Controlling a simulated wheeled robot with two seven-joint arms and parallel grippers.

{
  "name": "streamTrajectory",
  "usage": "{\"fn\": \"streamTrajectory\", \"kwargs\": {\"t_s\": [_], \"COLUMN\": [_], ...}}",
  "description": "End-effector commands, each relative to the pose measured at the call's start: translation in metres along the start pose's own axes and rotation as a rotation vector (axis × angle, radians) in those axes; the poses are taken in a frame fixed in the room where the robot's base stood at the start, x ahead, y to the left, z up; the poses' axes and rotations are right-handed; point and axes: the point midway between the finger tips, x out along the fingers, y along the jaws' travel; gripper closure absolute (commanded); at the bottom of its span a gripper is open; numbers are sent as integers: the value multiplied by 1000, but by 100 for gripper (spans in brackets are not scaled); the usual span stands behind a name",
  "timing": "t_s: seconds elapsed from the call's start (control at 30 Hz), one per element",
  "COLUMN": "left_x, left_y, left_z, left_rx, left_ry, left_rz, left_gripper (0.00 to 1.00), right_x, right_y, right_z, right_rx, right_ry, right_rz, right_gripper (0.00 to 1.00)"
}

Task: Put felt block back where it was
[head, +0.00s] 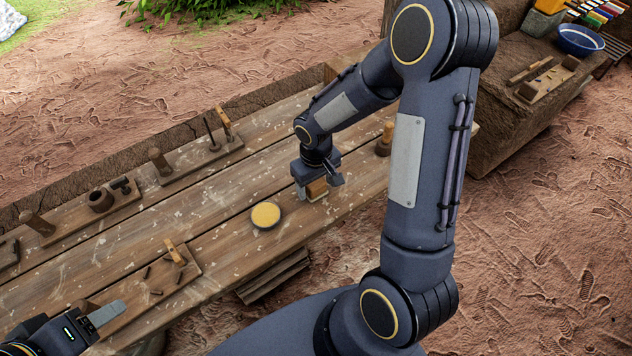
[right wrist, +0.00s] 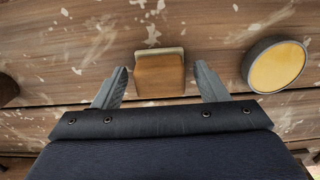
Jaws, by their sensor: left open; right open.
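The felt block (head: 317,188), a brown wooden block, is on the wooden bench (head: 225,215), right of the round yellow-topped disc. In the right wrist view the felt block (right wrist: 160,74) shows a pale layer along its far edge. My right gripper (head: 318,181) is over it, open, with one finger on each side. In the right wrist view a gap shows between the block and each finger of the right gripper (right wrist: 160,84). My left gripper (head: 108,313) is partly in view at the lower left, open and apart from the block.
The dark-rimmed disc with a yellow top (head: 265,215) is close by. Wooden boards with pegs and tools (head: 200,152) line the far side. A small board with a peg (head: 165,275) is at the near left. A blue bowl (head: 580,40) stands on a ledge at the upper right.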

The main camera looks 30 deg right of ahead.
Motion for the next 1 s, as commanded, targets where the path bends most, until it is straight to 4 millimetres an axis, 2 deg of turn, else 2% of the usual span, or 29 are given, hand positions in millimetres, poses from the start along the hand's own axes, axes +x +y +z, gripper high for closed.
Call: {"fn": "streamTrajectory", "kwargs": {"t_s": [0.27, 0.37, 0.7, 1.0], "left_x": [-4, -3, -4, -4], "left_y": [2, 2, 2, 2], "left_z": [-2, -2, -2, -2], "left_rx": [0, 0, 0, 0], "left_ry": [0, 0, 0, 0], "left_rz": [0, 0, 0, 0], "left_gripper": [46, 46, 46, 46], "right_x": [-9, -25, -97, -130], "right_y": [0, 0, 0, 0], "right_z": [-1, -2, -1, 6], "right_rx": [1, 2, 0, 10], "right_ry": [3, 7, 6, 16], "right_rz": [0, 1, 0, -12], "right_gripper": [33, 33, 33, 33]}}
